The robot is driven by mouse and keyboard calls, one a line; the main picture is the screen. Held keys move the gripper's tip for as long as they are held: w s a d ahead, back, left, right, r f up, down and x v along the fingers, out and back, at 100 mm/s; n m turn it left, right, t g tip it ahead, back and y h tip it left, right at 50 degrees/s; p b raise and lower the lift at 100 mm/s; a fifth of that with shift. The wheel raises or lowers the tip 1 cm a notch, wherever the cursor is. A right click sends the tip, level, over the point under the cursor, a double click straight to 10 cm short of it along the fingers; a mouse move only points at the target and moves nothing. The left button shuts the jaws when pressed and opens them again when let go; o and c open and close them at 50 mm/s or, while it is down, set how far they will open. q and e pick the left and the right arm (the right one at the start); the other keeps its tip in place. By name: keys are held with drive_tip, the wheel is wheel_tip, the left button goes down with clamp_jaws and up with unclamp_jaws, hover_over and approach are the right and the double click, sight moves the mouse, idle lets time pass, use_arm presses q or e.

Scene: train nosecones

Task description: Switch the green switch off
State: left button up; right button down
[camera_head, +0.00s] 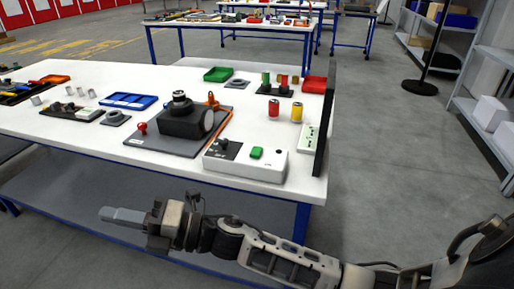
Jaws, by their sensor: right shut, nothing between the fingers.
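The green switch (256,153) sits on the top of a white control box (262,170) near the front right corner of the white table. A black knob (222,142) is on a dark panel at the left of the same box. Whether the switch is on or off is too small to tell. My right gripper (108,214) is shut and empty, pointing left. It shows in front of the table's front edge, left of and lower in the picture than the switch, and apart from it. My left gripper is not in view.
A grey plate (158,142) with a dark camera-like device (187,120) is left of the box. Red (273,108) and yellow (297,112) cans stand behind it. A dark upright panel (325,120) edges the table's right side.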

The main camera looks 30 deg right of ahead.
drive_tip(key=w+d+r+n+g+h+b, duration=0.1)
drive_tip(key=w+d+n+g+h+b, duration=0.3)
drive_tip(key=d+n+h, duration=0.8)
drive_tip(key=w+d+n+g+h+b, duration=0.2)
drive_tip(key=w+d+n+g+h, duration=0.35)
drive_tip(key=n, duration=1.25)
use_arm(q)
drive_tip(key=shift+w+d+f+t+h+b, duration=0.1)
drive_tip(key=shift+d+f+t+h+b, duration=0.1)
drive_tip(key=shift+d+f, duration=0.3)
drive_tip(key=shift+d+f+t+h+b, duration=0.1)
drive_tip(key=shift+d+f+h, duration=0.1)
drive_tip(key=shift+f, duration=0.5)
use_arm(e)
drive_tip(key=d+r+h, duration=0.2)
drive_tip(key=d+r, duration=0.2)
drive_tip(key=d, duration=0.3)
drive_tip(key=s+d+r+h, duration=0.1)
drive_tip(key=d+r, duration=0.4)
drive_tip(key=d, duration=0.2)
drive_tip(key=shift+s+d+r+h, duration=0.15)
drive_tip(key=shift+d+r+h, duration=0.1)
drive_tip(key=shift+d+h, duration=0.1)
drive_tip(key=shift+t, duration=0.25)
drive_tip(key=shift+f, duration=0.15)
